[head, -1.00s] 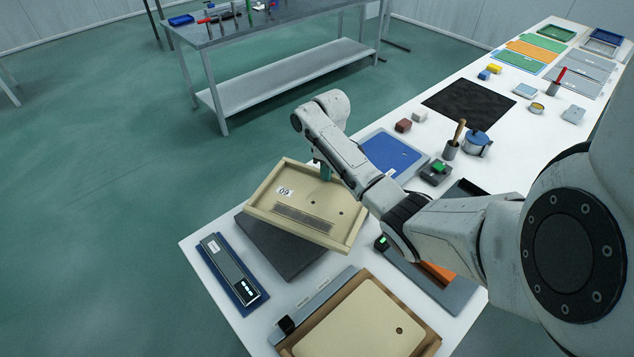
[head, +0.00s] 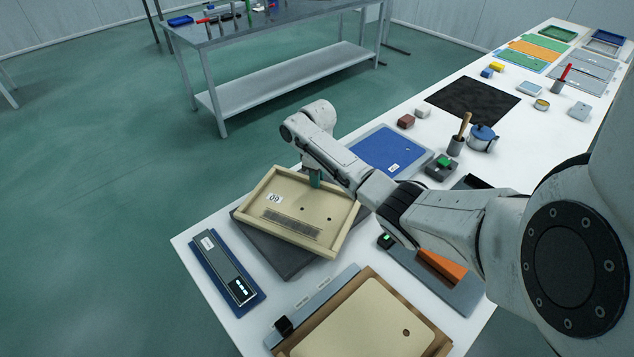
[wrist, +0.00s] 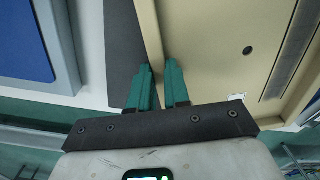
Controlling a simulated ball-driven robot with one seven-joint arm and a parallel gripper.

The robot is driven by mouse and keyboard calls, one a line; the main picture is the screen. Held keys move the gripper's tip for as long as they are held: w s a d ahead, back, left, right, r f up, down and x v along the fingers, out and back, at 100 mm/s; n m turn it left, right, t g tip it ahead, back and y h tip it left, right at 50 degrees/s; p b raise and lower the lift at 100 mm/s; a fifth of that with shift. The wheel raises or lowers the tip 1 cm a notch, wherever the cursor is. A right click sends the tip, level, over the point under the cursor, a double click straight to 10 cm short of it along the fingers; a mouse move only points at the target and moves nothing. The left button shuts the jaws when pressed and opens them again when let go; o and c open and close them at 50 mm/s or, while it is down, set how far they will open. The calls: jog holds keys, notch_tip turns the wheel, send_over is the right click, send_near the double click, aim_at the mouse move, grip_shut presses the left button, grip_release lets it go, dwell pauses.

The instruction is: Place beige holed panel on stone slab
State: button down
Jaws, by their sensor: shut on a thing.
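The beige holed panel (head: 318,222) has a raised rim, a label, small holes and a slotted strip. It lies over the dark grey stone slab (head: 268,248), whose front and left parts show from under it. My gripper (head: 314,179) is shut on the panel's far rim. In the wrist view, the teal fingers (wrist: 158,82) straddle the edge of the panel (wrist: 205,45), with the slab (wrist: 125,45) beside it. The panel looks slightly tilted and turned against the slab. I cannot tell whether it touches the slab.
A blue-based device with a display (head: 228,270) lies left of the slab. Another beige panel (head: 365,325) in a brown frame lies in front. A blue panel (head: 388,150) lies behind, and a grey tray with an orange piece (head: 440,268) lies to the right.

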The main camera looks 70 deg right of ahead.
jog(key=c, duration=1.1)
grip_release()
notch_tip(320, 180, up, 12)
jog(key=shift+r, duration=0.1)
